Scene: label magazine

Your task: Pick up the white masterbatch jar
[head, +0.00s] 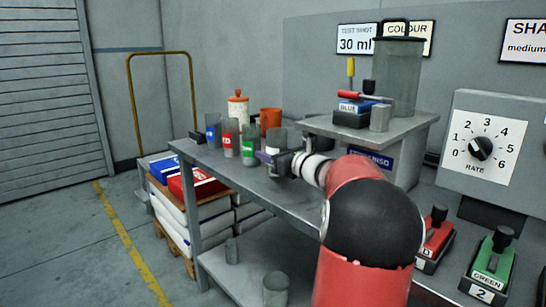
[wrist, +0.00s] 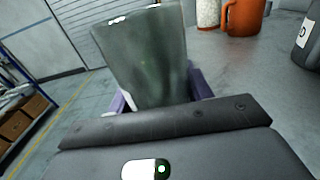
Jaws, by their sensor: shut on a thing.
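The white masterbatch jar (head: 277,136) is a clear grey cup with a pale lower part, at the right end of the row of labelled jars on the bench. My gripper (head: 270,158) reaches it from the right and is shut on it. In the wrist view the translucent grey jar (wrist: 150,60) stands between my purple fingers (wrist: 160,100), filling the middle. No label shows on it there. In the head view my gripper hides its lower part, so I cannot tell whether it touches the bench.
Green (head: 249,148), red (head: 230,140) and blue (head: 212,132) jars stand close by on the left. Behind are an orange mug (head: 270,118) and a white container with an orange lid (head: 238,110). A raised stand (head: 400,128) is on the right.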

